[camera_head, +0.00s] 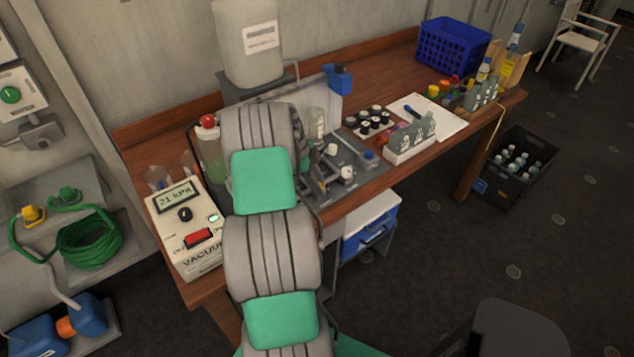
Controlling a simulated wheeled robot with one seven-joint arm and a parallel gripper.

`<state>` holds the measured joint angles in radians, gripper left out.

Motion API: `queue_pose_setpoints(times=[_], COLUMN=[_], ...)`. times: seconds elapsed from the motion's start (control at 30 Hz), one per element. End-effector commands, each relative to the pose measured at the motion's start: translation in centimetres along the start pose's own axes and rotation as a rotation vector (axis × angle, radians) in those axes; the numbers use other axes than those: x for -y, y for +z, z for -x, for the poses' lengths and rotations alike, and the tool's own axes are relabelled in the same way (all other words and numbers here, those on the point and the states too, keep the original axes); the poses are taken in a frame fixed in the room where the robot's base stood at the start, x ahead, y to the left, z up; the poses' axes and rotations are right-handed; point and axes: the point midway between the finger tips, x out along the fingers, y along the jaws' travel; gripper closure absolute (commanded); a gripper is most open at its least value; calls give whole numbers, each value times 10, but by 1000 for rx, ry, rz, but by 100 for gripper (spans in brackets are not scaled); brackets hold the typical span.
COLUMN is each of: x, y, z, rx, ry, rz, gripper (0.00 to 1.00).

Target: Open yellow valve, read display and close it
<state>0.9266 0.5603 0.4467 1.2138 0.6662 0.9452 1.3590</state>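A white vacuum box (186,240) stands at the table's left end. Its display (178,197) reads about "21 kPa", seen at a slant. A black knob (185,214), a lit green light (213,218) and a red switch (199,237) are on its face.
The wooden table (380,67) carries a large canister (247,50), small bottles, vials and a blue basket (453,46). A coiled green hose (90,240) lies at the left. A black crate (514,166) and a white chair (578,40) stand on the floor at the right.

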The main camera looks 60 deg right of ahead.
Motion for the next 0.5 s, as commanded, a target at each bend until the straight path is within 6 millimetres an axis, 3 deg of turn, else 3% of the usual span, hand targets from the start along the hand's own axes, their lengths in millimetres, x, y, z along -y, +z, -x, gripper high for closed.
queue_pose_setpoints(times=[0.3,0.5], x=[0,0], y=[0,0], z=[0,0], rx=[0,0], ry=[0,0], rz=[-1,0], gripper=[99,100])
